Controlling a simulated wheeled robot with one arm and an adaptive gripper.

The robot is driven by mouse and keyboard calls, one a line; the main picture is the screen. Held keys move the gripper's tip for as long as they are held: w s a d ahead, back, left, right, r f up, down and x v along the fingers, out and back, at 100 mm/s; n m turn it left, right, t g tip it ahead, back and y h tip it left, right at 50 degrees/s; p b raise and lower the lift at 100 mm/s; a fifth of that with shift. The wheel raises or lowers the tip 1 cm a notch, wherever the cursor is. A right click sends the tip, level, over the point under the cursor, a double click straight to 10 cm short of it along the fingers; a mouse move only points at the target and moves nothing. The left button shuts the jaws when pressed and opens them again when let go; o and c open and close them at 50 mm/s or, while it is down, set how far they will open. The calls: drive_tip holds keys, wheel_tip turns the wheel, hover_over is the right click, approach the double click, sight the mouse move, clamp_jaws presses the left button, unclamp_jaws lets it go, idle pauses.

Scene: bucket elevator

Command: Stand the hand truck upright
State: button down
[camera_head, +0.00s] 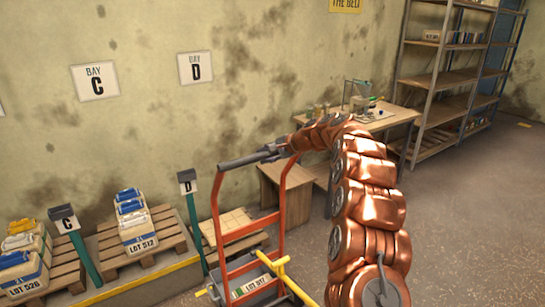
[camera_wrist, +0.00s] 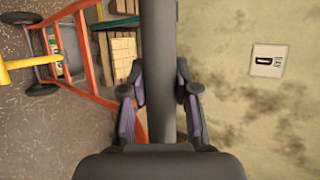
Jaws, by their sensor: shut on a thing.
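The hand truck (camera_head: 282,200) has an orange frame with a dark grey crossbar handle (camera_head: 248,158) at its top. In the head view its frame rises steeply; I cannot tell its exact tilt. My gripper (camera_head: 276,150) is shut on the handle near its right end. In the wrist view the dark handle bar (camera_wrist: 158,60) runs between the two fingers of my gripper (camera_wrist: 158,108). The truck's orange frame (camera_wrist: 88,65) and dark wheels (camera_wrist: 41,90) show at the left there. The lower front of the truck is partly out of the head view.
Pallets with sacks (camera_head: 138,235) stand left, beside marker posts C and D (camera_head: 193,220). A wooden table (camera_head: 405,116) and shelf (camera_head: 440,82) stand behind. Floor at right is clear.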

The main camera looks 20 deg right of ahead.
drive_tip(key=shift+w+a+r, duration=0.2)
drive_tip(key=shift+w, duration=0.45)
drive_tip(key=shift+w+r, duration=0.1)
drive_tip(key=shift+r, duration=0.2)
drive_tip(key=c, duration=0.9)
unclamp_jaws()
drive_tip(key=shift+w+a, duration=0.1)
drive_tip(key=shift+w, duration=0.05)
drive_tip(key=shift+o, duration=0.3)
drive_tip(key=shift+f, duration=0.25)
drive_tip(key=shift+s+f, duration=0.1)
drive_tip(key=shift+s, duration=0.1)
drive_tip(key=v, duration=1.2)
drive_tip(key=shift+f, duration=0.1)
